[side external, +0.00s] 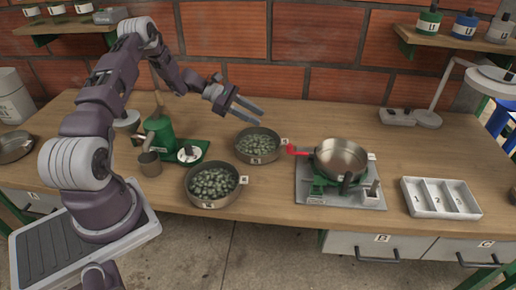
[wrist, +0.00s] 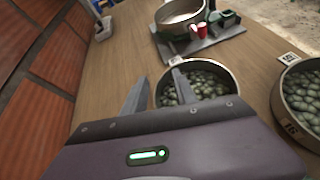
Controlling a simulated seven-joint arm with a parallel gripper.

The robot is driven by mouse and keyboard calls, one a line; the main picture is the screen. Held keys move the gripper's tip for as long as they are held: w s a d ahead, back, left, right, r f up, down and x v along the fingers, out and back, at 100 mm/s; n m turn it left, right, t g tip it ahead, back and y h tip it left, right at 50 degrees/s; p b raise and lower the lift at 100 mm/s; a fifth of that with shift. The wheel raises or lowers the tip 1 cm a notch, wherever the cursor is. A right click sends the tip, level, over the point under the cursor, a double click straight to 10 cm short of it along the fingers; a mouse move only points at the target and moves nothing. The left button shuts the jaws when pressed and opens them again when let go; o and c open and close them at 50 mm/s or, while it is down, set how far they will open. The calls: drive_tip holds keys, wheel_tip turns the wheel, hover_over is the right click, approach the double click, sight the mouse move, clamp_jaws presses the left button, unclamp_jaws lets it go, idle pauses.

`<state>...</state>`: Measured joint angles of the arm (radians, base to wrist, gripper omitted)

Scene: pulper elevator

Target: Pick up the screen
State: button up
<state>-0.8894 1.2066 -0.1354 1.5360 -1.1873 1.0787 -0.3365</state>
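No part is plainly marked as the screen, so I cannot tell for sure which thing it is. A round, shallow metal pan (side external: 341,158), perhaps the screen, sits on a green stand on a grey plate right of centre; it also shows at the top of the wrist view (wrist: 181,14). It looks empty. My gripper (side external: 261,117) is open and empty, above the table behind the rear bowl and left of the pan. Its two fingers also show apart in the wrist view (wrist: 160,74).
Two round bowls of green fruit, rear (side external: 241,156) and front (side external: 205,204), stand left of the pan. A white divided tray (side external: 441,212) and a lamp (side external: 430,117) are to the right. The brick wall bounds the back.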

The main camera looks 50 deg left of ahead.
sight(266, 131)
drive_tip(key=a+f+n, duration=0.1)
drive_tip(key=a+f+n+t, duration=0.1)
drive_tip(key=f, duration=0.1)
drive_tip(key=a+f+t, duration=0.1)
drive_tip(key=f, duration=0.1)
drive_tip(key=shift+s+a+n+y, duration=0.25)
drive_tip(key=shift+n+y, duration=0.05)
drive_tip(key=shift+n, duration=0.1)
drive_tip(key=shift+f, duration=0.25)
drive_tip(key=x, duration=0.5)
clamp_jaws()
idle(0.4)
